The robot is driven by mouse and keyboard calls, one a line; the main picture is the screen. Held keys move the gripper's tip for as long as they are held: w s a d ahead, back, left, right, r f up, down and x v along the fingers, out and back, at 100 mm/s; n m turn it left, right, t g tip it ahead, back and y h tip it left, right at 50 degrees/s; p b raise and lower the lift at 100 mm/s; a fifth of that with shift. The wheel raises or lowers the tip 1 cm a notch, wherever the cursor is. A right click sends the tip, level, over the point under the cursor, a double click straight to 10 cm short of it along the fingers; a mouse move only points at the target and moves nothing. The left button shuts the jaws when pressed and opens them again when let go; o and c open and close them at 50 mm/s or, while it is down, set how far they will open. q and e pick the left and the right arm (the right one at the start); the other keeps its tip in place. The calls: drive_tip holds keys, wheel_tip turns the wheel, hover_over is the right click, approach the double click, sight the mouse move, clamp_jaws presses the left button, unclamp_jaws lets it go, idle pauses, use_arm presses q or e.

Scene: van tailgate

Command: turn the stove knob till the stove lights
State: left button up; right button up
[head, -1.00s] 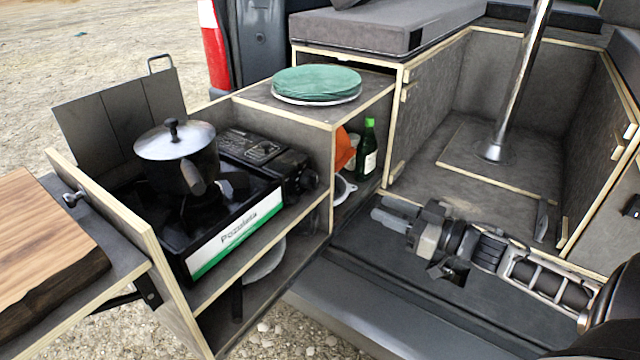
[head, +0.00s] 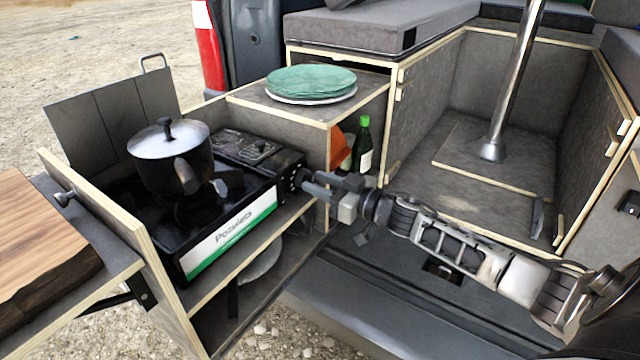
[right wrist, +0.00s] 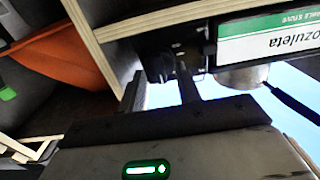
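The black camping stove (head: 225,225) with a white and green label stands on the shelf of the van's pull-out unit. Its knob (head: 299,177) is at the right end, partly hidden by my gripper. The stove's label side also shows upside down in the right wrist view (right wrist: 270,35). My right gripper (head: 314,184) is open, its fingertips close to the knob; I cannot tell whether they touch it. In the right wrist view its two dark fingers (right wrist: 160,92) stand apart, pointing at the stove's dark end. No flame is visible under the pot. My left gripper is not in view.
A pot with a lid (head: 170,155) sits on the stove. Green plates (head: 311,82) are on the box top behind. A green bottle (head: 363,150) and an orange item (head: 340,148) stand in the open compartment beside my right gripper. A metal post (head: 512,85) rises at the right.

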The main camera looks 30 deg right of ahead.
drive_tip(key=shift+w, duration=0.15)
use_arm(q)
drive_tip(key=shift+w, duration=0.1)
use_arm(e)
drive_tip(key=shift+a, duration=0.1)
clamp_jaws()
